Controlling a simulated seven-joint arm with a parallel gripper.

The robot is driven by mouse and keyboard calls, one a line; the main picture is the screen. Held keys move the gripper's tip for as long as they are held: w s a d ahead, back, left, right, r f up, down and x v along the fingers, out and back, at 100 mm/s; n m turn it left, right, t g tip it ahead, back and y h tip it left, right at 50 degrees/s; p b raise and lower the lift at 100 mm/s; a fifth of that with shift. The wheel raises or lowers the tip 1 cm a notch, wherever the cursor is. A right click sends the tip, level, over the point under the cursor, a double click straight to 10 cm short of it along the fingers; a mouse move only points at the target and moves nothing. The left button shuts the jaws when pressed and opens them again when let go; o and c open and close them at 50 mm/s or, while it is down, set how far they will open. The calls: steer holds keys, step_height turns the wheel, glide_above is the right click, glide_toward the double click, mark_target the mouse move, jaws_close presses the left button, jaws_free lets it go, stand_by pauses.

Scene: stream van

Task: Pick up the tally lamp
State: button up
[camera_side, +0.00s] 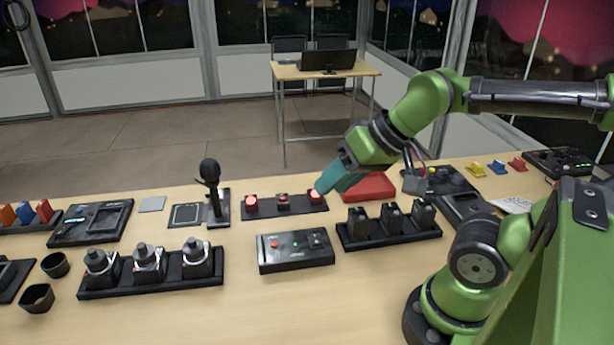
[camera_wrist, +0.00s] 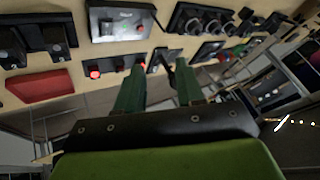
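Three tally lamps with red tops sit in a row on a black strip (camera_side: 268,212). The left lamp (camera_side: 251,203) and right lamp (camera_side: 314,196) glow brightly; the middle lamp (camera_side: 283,198) looks darker. My gripper (camera_side: 324,188) points down-left and overlaps the right end of the strip in the side view. In the wrist view, my gripper (camera_wrist: 160,66) has two teal fingers spread apart with nothing between them. There the lamp nearest the microphone (camera_wrist: 141,60) shows beside the left fingertip. Another glowing lamp (camera_wrist: 94,74) shows farther left. Fingertip height above the lamps cannot be told.
A red box (camera_side: 369,187) lies right of the strip. A black microphone (camera_side: 210,175) stands left of it. In front are a button box (camera_side: 295,262) and a rack of black units (camera_side: 389,241).

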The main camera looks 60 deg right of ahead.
steer(key=o, duration=0.7)
steer(key=shift+o, duration=0.2)
